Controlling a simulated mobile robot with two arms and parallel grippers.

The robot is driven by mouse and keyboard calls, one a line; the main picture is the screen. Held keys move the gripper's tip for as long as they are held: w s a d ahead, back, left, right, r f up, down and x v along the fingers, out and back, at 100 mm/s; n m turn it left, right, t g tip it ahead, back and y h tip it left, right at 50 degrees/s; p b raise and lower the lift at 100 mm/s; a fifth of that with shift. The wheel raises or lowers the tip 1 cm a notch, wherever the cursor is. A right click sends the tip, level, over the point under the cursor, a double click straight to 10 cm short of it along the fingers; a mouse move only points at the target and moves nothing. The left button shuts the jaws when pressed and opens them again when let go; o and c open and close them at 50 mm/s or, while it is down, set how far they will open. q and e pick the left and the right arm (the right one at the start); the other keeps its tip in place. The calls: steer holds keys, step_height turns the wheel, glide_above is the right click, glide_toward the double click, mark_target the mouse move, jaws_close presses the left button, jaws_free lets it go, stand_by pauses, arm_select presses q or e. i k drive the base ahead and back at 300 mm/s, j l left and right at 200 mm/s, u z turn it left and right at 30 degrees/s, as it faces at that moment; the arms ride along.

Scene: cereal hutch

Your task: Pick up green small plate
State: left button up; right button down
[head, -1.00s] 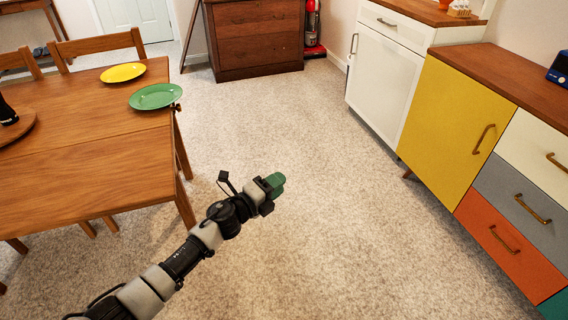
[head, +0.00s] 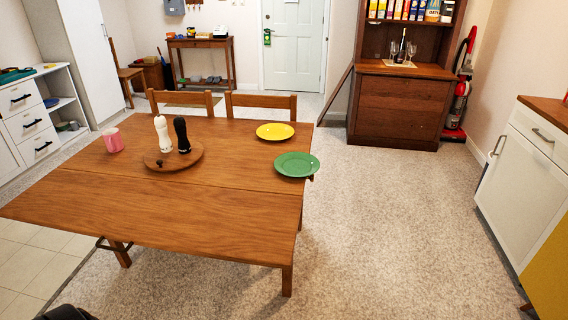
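The green plate (head: 297,165) lies flat near the right edge of the wooden table (head: 150,212). A yellow plate (head: 275,131) lies just behind it, apart from it. Neither of my grippers shows in the head view. Only a dark piece, which seems to be part of my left arm, shows at the bottom left edge. Nothing touches the green plate.
A round wooden board (head: 190,160) holds a white mill (head: 162,134) and a black mill (head: 182,135). A pink cup (head: 113,140) stands left of it. Two chairs (head: 262,101) stand behind the table. Carpet (head: 400,220) right of the table is clear.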

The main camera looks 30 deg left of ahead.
mark_target(296, 164)
steer(key=i, duration=3.75)
steer(key=i+u, duration=0.3)
steer(key=u, duration=0.15)
steer(key=i+l+u, duration=0.2)
steer(key=u, duration=0.25)
steer(key=i+l+u, duration=0.25)
steer(key=u, duration=0.2)
steer(key=i+l, duration=0.05)
steer(key=i, duration=0.05)
